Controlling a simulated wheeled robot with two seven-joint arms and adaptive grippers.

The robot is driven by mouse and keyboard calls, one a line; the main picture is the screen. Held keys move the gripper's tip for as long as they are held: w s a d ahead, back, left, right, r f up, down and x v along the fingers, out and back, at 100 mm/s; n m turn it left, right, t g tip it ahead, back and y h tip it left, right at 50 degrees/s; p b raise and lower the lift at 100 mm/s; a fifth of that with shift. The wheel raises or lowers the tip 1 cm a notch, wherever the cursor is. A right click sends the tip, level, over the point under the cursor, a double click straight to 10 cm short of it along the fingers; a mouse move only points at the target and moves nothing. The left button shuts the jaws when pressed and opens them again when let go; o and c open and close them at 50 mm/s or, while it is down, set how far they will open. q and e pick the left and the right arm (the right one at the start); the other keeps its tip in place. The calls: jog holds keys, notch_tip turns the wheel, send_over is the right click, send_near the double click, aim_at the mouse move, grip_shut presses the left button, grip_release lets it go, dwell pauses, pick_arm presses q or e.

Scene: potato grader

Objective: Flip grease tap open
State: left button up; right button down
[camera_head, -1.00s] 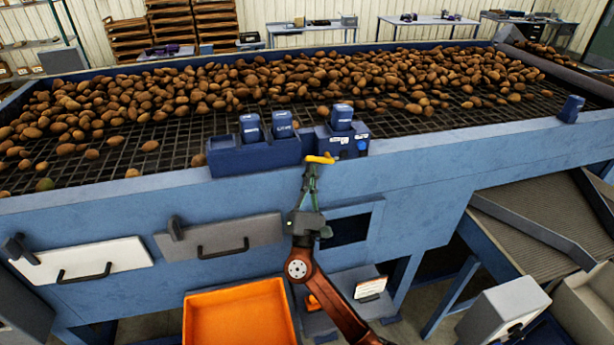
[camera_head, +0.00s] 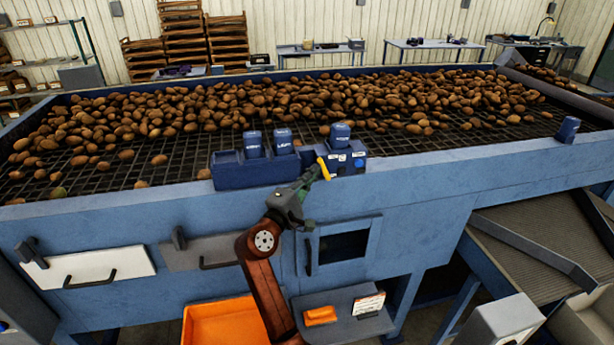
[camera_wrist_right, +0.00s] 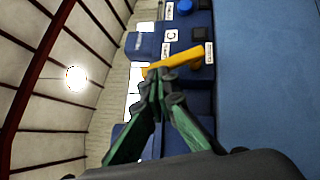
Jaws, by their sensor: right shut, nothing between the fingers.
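The yellow grease tap lever (camera_head: 323,168) sits on the front of a blue control box (camera_head: 345,158) at the edge of the grader. In the head view it stands steeply, slanting down to the right. It also shows in the right wrist view (camera_wrist_right: 180,61), just beyond the fingertips. My right gripper (camera_head: 313,173) is shut and empty, with its green fingers beside the lever from the lower left. In the wrist view its fingertips (camera_wrist_right: 158,76) overlap one end of the lever; I cannot tell whether they touch. My left gripper is not in view.
A blue holder with capped canisters (camera_head: 254,168) stands left of the box. Potatoes lie on the mesh deck (camera_head: 180,178) behind. Below are the blue front panel, an orange bin (camera_head: 215,322) and a grey shelf (camera_head: 345,325) with an orange item. Free room lies before the panel.

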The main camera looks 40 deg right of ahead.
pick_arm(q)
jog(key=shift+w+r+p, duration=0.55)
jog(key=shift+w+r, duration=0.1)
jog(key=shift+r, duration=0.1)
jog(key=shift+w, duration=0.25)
